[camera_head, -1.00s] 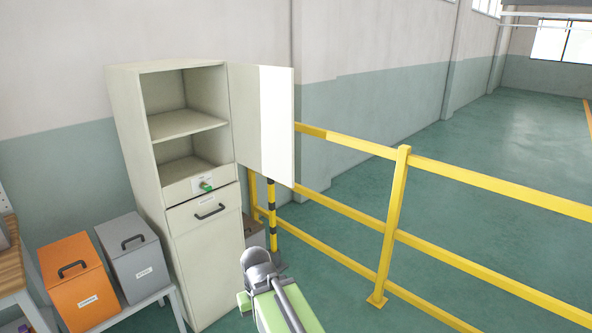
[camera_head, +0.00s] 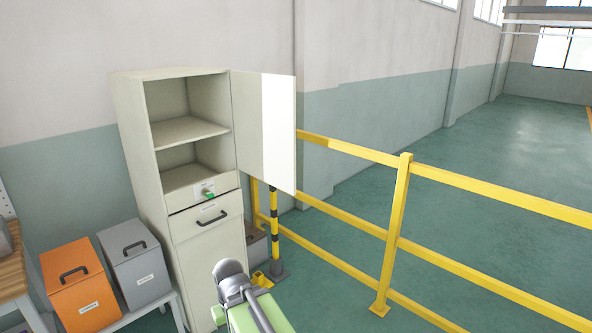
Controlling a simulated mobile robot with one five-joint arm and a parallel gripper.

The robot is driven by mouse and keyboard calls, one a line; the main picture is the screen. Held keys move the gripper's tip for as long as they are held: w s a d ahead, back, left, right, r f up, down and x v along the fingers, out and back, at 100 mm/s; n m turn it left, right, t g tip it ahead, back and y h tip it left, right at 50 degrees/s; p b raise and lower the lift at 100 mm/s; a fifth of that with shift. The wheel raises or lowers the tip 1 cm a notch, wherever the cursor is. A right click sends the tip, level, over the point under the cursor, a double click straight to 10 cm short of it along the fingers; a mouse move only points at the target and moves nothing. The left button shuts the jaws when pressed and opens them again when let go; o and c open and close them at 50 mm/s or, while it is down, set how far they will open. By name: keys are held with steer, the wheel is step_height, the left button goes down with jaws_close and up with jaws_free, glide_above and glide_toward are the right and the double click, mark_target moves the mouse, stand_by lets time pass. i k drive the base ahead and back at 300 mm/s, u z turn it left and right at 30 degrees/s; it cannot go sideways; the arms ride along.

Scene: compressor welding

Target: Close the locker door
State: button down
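The locker (camera_head: 197,255) is a tall cream cabinet against the wall, left of the middle. Its door (camera_head: 254,125) stands wide open to the right, hinged on the right edge of the upper opening. The two upper shelf spaces look empty. Below them is a small panel with a green knob (camera_head: 209,193), and below that a front with a dark handle (camera_head: 212,217). My arm, grey and green, rises from the bottom edge in front of the locker, lower than the door and apart from it. The gripper's fingers cannot be made out.
A yellow railing (camera_head: 396,222) runs from behind the door to the right. A yellow-black post (camera_head: 274,232) stands right of the locker. An orange box (camera_head: 80,285) and a grey box (camera_head: 135,262) stand on a low bench at left. Green floor (camera_head: 500,150) is clear beyond the railing.

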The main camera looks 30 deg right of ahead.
mark_target(264, 105)
steer(key=i, duration=0.95)
steer(key=u, duration=0.05)
